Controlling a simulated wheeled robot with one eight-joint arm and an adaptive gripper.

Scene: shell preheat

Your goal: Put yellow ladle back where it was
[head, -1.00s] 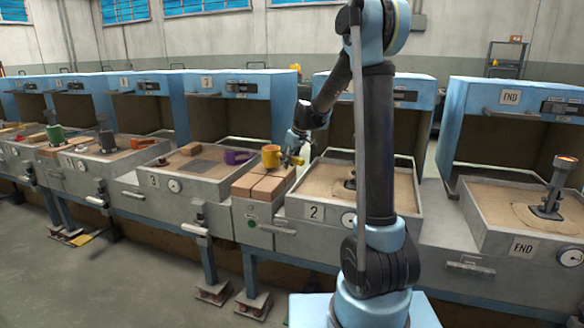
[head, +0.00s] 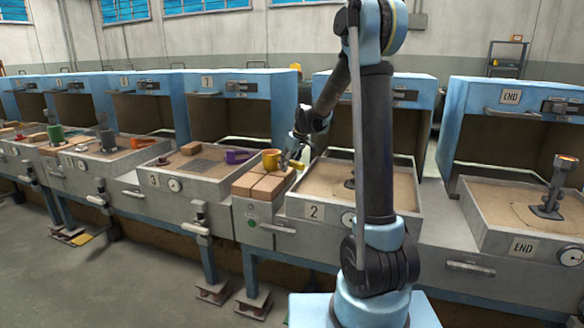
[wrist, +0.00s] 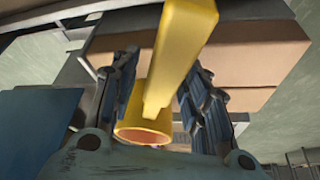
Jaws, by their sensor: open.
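The yellow ladle (head: 271,161) is at the brick blocks (head: 262,187) between bays 3 and 2, its cup to the left and its handle pointing right. Its cup and long handle (wrist: 185,50) fill the middle of the wrist view. My gripper (head: 292,152) is above the handle. In the wrist view my gripper (wrist: 160,75) is open, with one dark finger on each side of the handle and gaps beside it. I cannot tell whether the ladle rests fully on the blocks.
A purple ladle (head: 237,156) lies in the bay 3 sand tray (head: 180,190), left of the blocks. The bay 2 tray (head: 318,211) is just right, partly behind my arm. The END tray (head: 490,242) holds a dark stand with a glowing top (head: 552,185). Blue hoods rise behind.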

